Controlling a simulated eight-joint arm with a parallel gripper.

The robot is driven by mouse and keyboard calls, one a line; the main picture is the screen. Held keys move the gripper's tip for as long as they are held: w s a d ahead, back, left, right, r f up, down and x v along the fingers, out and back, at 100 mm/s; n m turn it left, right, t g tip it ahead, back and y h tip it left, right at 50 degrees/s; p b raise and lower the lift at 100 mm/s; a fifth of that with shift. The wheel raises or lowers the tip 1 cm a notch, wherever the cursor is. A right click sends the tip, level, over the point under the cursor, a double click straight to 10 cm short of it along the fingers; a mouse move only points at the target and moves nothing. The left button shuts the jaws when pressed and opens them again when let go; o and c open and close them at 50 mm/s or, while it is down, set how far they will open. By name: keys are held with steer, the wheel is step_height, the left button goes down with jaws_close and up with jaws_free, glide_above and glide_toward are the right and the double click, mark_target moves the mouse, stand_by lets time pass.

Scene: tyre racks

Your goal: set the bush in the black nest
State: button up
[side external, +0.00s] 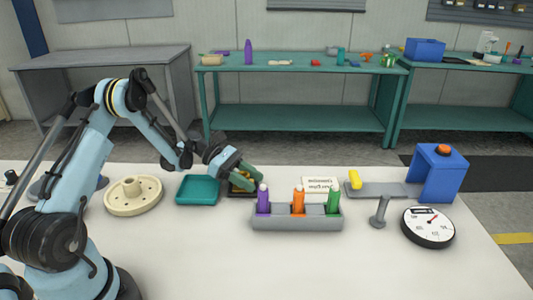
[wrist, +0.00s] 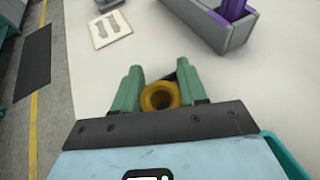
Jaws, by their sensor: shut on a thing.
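The bush is a brass-yellow ring with a hole through it; in the wrist view the bush (wrist: 147,98) sits between the two green fingers of my gripper (wrist: 159,78). My gripper is shut on it. In the side view my gripper (side external: 249,177) points down at the black nest (side external: 233,193), a low dark square holder. Yellow shows between the fingers and the nest there, partly hidden by the fingers. I cannot tell whether the bush touches the nest. In the wrist view only a small dark patch shows behind the bush.
A grey rack (side external: 290,222) with purple, orange and green bottles stands close, right of the nest. A teal tray (side external: 198,190) lies just left, and a cream round fixture (side external: 133,196) beyond it. A white card (side external: 320,186) lies behind the rack.

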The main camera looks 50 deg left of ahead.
steer(key=o, duration=1.2)
steer(key=shift+f, duration=0.15)
steer(key=shift+c, duration=0.2)
